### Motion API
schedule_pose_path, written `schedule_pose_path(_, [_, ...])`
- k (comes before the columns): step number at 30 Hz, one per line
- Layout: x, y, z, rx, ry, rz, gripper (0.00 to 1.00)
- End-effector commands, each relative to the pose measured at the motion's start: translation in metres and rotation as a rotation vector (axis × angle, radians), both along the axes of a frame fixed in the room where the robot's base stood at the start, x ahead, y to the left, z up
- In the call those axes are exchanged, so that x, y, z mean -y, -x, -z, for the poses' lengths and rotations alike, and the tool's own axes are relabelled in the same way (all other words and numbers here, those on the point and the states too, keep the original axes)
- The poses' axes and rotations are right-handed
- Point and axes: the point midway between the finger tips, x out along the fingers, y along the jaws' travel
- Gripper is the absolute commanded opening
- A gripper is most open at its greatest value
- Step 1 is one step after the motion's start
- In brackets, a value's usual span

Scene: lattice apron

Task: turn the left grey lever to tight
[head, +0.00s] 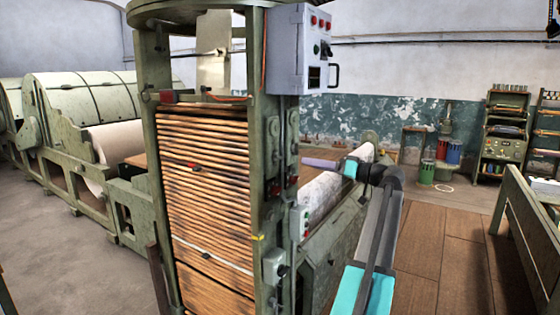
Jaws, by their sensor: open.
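A pair of small grey levers sits on the narrow right face of the green upright frame. The left grey lever (274,128) is the nearer one, and the other grey lever (293,118) is just right of it. Both look roughly upright, but they are too small for me to read any tight mark. My gripper (306,162) is open, a lavender shape pointing left toward the frame. In the picture it is below and to the right of the left lever, apart from it. Its fingers are seen side-on, and its depth from the frame is unclear.
A grey control box (300,50) with red buttons hangs above the levers. Smaller boxes (275,265) are mounted lower on the frame. The wooden floor (420,240) to the right is open, bounded by a green rail (520,215).

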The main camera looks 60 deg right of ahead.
Motion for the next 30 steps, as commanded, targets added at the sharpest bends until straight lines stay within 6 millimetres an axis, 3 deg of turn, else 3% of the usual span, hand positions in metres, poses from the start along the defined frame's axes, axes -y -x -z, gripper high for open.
schedule_pose_path(5, [0.006, 0.009, 0.000, 0.000, -0.001, 0.013, 0.61])
schedule_pose_path(11, [0.007, 0.002, -0.001, -0.001, -0.001, 0.015, 0.61])
schedule_pose_path(30, [0.008, -0.080, -0.002, -0.002, -0.002, 0.016, 0.61])
